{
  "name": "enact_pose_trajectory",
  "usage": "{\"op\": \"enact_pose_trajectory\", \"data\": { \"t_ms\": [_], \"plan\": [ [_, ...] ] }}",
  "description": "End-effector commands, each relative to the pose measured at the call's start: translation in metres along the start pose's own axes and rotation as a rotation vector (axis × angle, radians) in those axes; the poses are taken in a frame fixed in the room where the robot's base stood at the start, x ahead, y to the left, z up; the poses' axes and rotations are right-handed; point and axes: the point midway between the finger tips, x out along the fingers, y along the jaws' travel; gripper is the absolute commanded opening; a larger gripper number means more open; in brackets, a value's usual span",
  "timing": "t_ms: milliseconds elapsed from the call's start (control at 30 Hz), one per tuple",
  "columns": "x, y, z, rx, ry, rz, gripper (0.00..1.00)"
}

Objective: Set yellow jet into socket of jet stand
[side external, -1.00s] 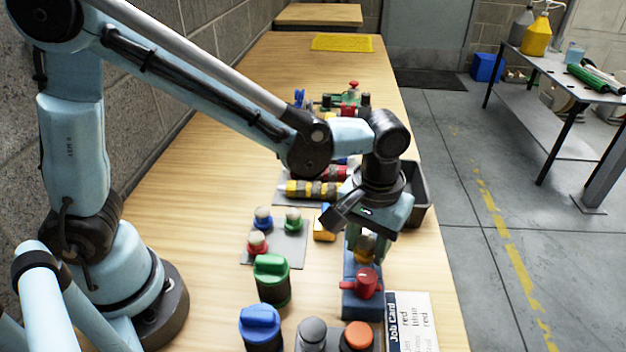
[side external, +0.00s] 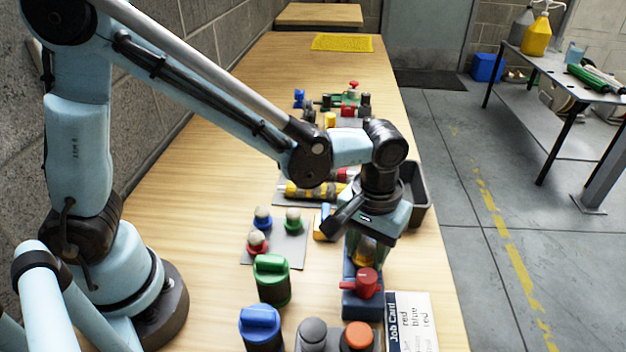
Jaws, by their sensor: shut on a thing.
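My gripper (side external: 364,254) points down at the right of the bench and is shut on the yellow jet (side external: 364,251). Only part of the jet shows between the fingers. A blue block with a red knob (side external: 365,284) on its front stands directly below and in front of the gripper; it seems to be the jet stand (side external: 361,305). Its socket is hidden by the gripper and the jet. I cannot tell whether the jet is in the socket or just above it.
A grey plate (side external: 291,252) with blue, red and green knobs lies left of the gripper. Green (side external: 272,280) and blue (side external: 261,326) capped bottles stand nearer. A job card (side external: 408,318) lies at the front right. A dark bin (side external: 418,208) stands behind the gripper.

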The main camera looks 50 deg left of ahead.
Motion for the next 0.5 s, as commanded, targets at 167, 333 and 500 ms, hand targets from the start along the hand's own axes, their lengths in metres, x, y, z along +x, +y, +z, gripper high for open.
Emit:
{"op": "enact_pose_trajectory", "data": {
  "t_ms": [167,333,500],
  "plan": [
    [0.001,0.000,0.000,0.000,0.000,0.000,0.10],
    [-0.006,0.000,0.000,0.000,0.000,0.000,0.10],
    [-0.014,0.000,0.000,0.000,0.000,0.000,0.10]
  ]
}}
